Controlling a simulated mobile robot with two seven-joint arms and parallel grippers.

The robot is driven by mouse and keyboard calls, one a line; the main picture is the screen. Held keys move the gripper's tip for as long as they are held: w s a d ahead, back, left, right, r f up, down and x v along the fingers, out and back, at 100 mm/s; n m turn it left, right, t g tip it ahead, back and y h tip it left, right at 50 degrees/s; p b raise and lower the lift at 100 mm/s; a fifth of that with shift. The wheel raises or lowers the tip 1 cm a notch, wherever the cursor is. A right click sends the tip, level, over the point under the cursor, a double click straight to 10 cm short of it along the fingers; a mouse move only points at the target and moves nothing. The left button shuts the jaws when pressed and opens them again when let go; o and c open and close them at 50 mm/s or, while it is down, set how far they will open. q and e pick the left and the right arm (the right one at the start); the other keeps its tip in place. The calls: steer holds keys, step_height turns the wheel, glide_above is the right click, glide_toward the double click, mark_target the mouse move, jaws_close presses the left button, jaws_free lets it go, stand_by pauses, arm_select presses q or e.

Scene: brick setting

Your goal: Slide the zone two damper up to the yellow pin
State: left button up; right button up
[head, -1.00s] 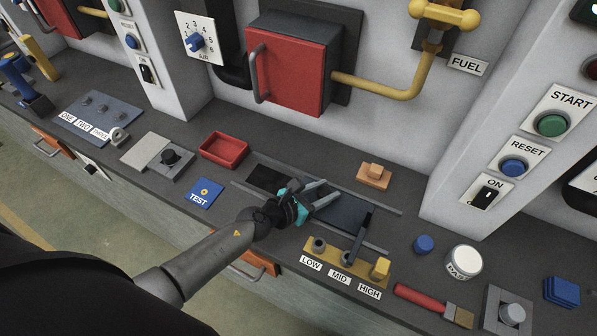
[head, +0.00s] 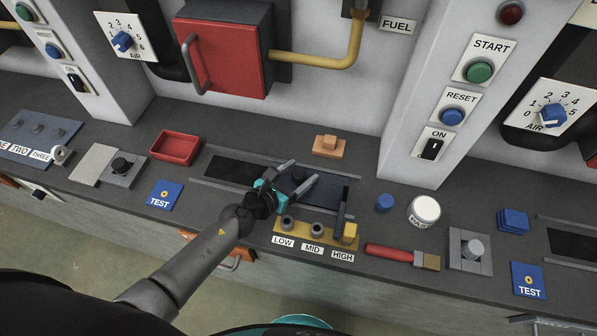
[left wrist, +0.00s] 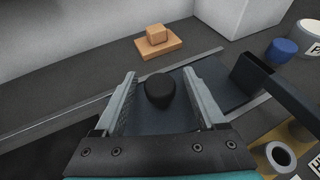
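The zone two damper is a dark sliding plate (head: 323,190) in a railed track; it also shows in the left wrist view (left wrist: 215,82). A black knob (left wrist: 160,91) stands on it. A dark upright arm (head: 342,208) at its right end reaches over a yellow strip (head: 301,236) marked LOW, MID, HIGH. The yellow pin (head: 350,232) stands at HIGH, just right of the arm; I cannot tell whether they touch. My left gripper (head: 301,172) is open around the knob, with small gaps showing on both sides in the left wrist view (left wrist: 160,90). My right gripper is not visible.
A wooden block (head: 328,146) sits behind the track and a red tray (head: 176,147) at its left. Right of the strip are a blue cap (head: 384,203), a white jar (head: 424,211) and a red-handled brush (head: 388,253). A red door (head: 224,50) is on the wall behind.

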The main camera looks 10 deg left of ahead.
arm_select(q)
steer(key=shift+s+a+r, duration=0.15)
steer(key=shift+s+a, duration=0.05)
steer(key=shift+s, duration=0.1)
steer(key=p+v, duration=0.1)
steer(key=v, duration=1.3)
steer(key=shift+s, duration=0.2)
steer(key=shift+a, duration=0.1)
